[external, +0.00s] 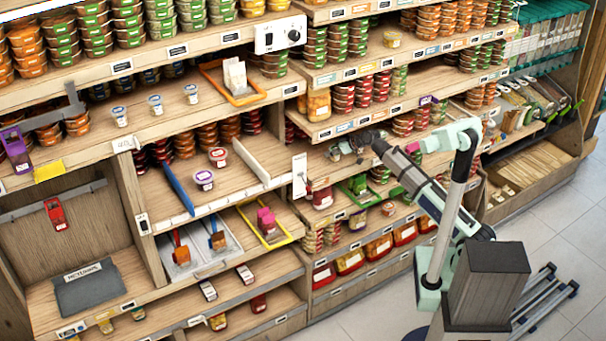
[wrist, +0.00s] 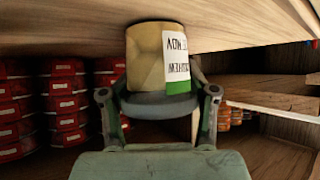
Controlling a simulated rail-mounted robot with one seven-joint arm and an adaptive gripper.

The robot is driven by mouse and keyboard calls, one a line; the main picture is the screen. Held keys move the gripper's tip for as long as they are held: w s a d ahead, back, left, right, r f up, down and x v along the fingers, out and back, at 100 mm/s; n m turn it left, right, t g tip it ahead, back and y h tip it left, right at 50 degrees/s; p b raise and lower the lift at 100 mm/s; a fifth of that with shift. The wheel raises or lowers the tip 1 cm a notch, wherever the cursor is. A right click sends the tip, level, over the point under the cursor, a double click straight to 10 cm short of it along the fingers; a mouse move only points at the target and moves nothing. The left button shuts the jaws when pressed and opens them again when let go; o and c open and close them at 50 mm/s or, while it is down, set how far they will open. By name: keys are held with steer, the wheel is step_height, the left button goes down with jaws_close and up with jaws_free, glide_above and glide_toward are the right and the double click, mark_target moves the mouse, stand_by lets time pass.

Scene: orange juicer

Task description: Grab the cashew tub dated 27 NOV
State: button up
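A tan tub (wrist: 146,55) with a white and green label is large at the top middle of the wrist view. Its label (wrist: 177,62) is upside down in the picture; "NOV" seems readable, but I cannot make out the day. My gripper (wrist: 157,75) has one finger on each side of this tub, close to its sides. I cannot tell whether the fingers press on it. In the external view my gripper (external: 343,146) reaches into a middle shelf, and a small pale thing at its tip is too small to identify.
Stacks of red tubs (wrist: 70,100) stand on the left of the wrist view. A wooden shelf board (wrist: 240,28) runs close along its top. In the external view, a white price card (external: 299,175) and a dark red jar (external: 322,197) are left of and below my gripper.

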jaws_close()
steer(key=shift+r, duration=0.15)
